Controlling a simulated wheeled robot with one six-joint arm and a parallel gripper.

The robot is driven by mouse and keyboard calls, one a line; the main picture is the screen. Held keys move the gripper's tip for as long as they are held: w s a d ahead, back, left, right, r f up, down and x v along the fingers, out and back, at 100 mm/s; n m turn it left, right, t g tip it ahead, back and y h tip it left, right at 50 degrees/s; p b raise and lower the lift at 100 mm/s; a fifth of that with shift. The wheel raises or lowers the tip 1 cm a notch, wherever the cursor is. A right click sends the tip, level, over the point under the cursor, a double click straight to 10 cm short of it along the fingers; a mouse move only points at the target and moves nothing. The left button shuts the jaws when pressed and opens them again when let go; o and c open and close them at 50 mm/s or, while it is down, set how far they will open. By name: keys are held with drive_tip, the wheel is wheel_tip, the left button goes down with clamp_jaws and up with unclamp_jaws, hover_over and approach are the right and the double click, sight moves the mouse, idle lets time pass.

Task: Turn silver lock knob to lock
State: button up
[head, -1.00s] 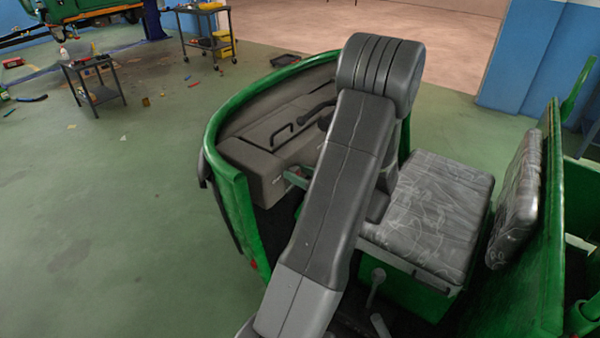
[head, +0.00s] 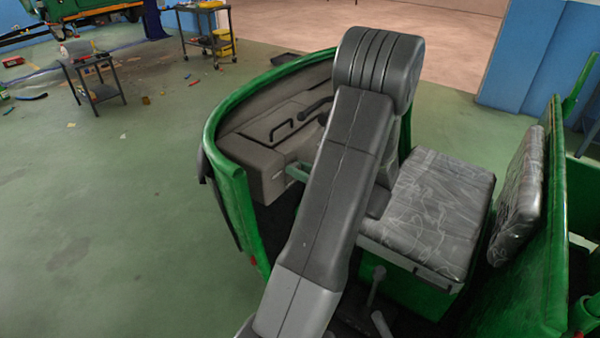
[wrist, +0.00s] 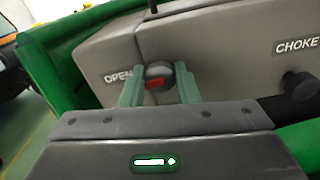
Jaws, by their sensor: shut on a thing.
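In the wrist view, the silver lock knob (wrist: 159,70) is a small round grey knob with a red mark, set on the grey panel beside the word OPEN. My gripper (wrist: 160,84) has its two green fingers on either side of the knob, shut on it. The red mark faces the camera low on the knob. In the head view my arm hides the knob; part of a green finger shows (head: 297,171) at the grey dashboard box (head: 262,165).
A black choke knob (wrist: 299,86) sticks out to the right, under the word CHOKE. A black handle (head: 284,130) is on the dashboard. The green rickshaw rim (head: 212,130) curves around the left. A padded seat (head: 438,205) is to the right. Open floor lies left.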

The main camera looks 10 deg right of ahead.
drive_tip(key=n+b, duration=1.6)
drive_tip(key=b, duration=0.3)
drive_tip(key=shift+f, duration=0.2)
drive_tip(key=shift+r+n+b, duration=0.1)
drive_tip(key=shift+n+b, duration=0.25)
drive_tip(key=shift+n, duration=0.15)
drive_tip(key=o, duration=1)
drive_tip(key=shift+s+d, duration=0.1)
drive_tip(key=shift+s, duration=0.05)
drive_tip(key=p+v, duration=0.1)
drive_tip(key=v, duration=1.2)
drive_tip(key=shift+s+d+r, duration=0.1)
drive_tip(key=shift+s+d, duration=0.05)
drive_tip(key=shift+s, duration=0.1)
drive_tip(key=shift+w, duration=0.1)
